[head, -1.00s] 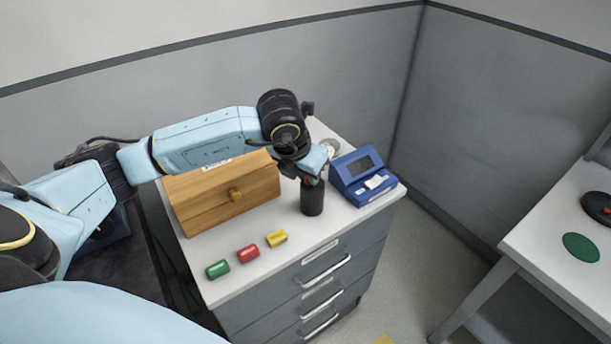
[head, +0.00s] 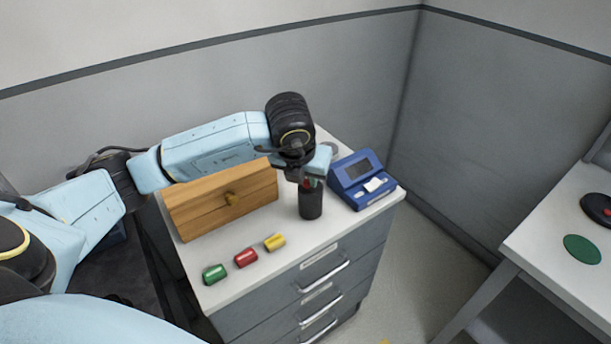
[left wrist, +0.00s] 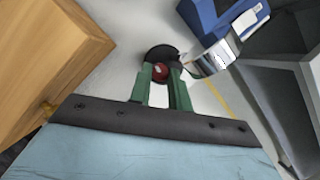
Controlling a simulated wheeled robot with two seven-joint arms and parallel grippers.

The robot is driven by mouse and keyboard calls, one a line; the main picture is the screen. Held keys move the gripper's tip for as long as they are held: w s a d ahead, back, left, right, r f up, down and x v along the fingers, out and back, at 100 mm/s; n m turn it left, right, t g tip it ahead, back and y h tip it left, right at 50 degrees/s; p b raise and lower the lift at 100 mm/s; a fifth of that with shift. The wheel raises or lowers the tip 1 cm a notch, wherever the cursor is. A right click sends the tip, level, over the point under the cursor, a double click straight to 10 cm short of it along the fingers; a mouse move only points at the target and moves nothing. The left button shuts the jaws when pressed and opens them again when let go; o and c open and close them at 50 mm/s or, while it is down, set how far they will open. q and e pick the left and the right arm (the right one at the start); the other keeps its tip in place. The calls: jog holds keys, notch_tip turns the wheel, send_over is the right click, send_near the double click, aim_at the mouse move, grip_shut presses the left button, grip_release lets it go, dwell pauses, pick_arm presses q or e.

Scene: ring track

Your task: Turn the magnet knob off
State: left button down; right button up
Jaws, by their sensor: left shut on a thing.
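A black cylinder (head: 311,204) stands upright near the front of the white cabinet top, left of the blue device. In the left wrist view its round black top (left wrist: 161,52) carries a red knob (left wrist: 160,72). My left gripper (head: 311,183) is directly above the cylinder, pointing down. In the left wrist view its two green fingers (left wrist: 162,80) are closed around the red knob, one on each side. The knob's markings and turned position cannot be made out. My right gripper is not in view.
Green (head: 214,274), red (head: 246,258) and yellow (head: 275,242) pieces lie along the front edge. A blue device (head: 362,180) stands close on the right. A shiny metal part (left wrist: 210,60) is near the fingers.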

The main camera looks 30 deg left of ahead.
pick_arm(q)
jog(key=c, duration=1.3)
grip_release()
jog(key=shift+r, duration=0.1)
jog(key=v, duration=1.3)
jog(key=shift+s+p, duration=0.15)
jog(key=shift+p, duration=0.2)
jog(key=shift+d, duration=0.1)
